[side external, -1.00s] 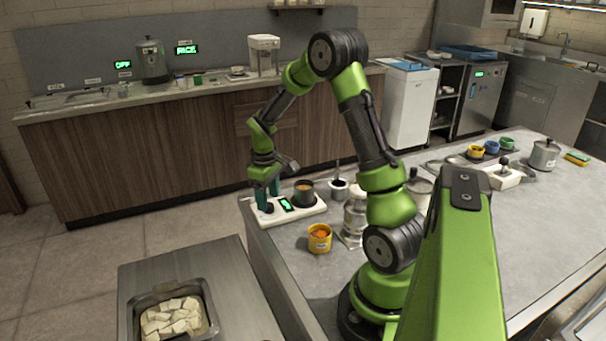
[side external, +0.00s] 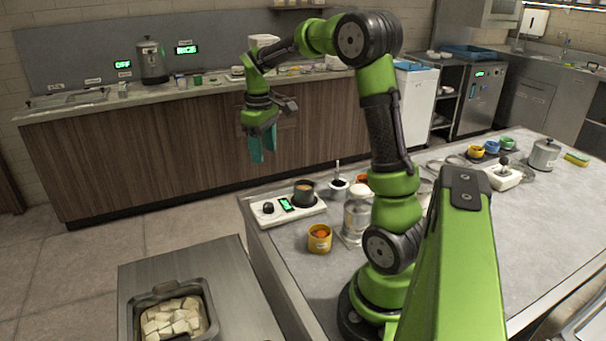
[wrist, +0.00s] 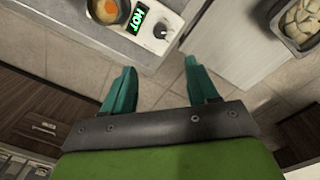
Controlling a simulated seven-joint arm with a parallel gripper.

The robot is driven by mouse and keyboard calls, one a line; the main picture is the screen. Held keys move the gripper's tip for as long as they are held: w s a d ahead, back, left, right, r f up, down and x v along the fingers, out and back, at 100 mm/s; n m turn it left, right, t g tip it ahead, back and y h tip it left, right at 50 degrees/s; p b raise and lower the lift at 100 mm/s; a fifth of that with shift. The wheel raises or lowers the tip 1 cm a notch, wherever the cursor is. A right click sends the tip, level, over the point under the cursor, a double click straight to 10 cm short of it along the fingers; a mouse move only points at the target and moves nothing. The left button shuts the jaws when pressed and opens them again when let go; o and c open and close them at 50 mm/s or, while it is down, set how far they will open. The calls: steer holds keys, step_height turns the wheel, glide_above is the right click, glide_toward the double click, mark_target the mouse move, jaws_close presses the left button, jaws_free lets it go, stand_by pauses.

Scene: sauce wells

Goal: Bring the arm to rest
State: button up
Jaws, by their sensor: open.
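My gripper (side external: 263,150) hangs in the air above and slightly left of the white warmer base (side external: 288,212), with its teal fingers pointing down. In the wrist view my gripper (wrist: 158,80) is open, with nothing between its fingers and floor tiles below. The base has a dark knob (side external: 268,208), a green display (wrist: 142,18) that reads HOT, and a dark pot (side external: 304,194) with orange-yellow contents. My gripper is clear of all of these.
A yellow cup (side external: 319,239) with orange contents and a jar (side external: 357,212) stand on the counter near my arm. A metal pan of white cubes (side external: 172,318) sits on the separate steel table at lower left. The long wooden cabinet (side external: 150,160) stands behind.

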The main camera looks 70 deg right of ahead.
steer(key=s+a+r+m+t+y, duration=0.1)
steer(key=s+a+t, duration=0.1)
steer(key=a, duration=0.6)
steer(key=s+a+r+m+t, duration=0.1)
steer(key=s+a+r+t, duration=0.1)
steer(key=s+a, duration=0.3)
steer(key=s+a+r+m+t+y, duration=0.1)
steer(key=s+a+t, duration=0.2)
steer(key=a, duration=0.8)
steer(key=shift+s+a+r+y, duration=0.3)
steer(key=shift+a, duration=0.1)
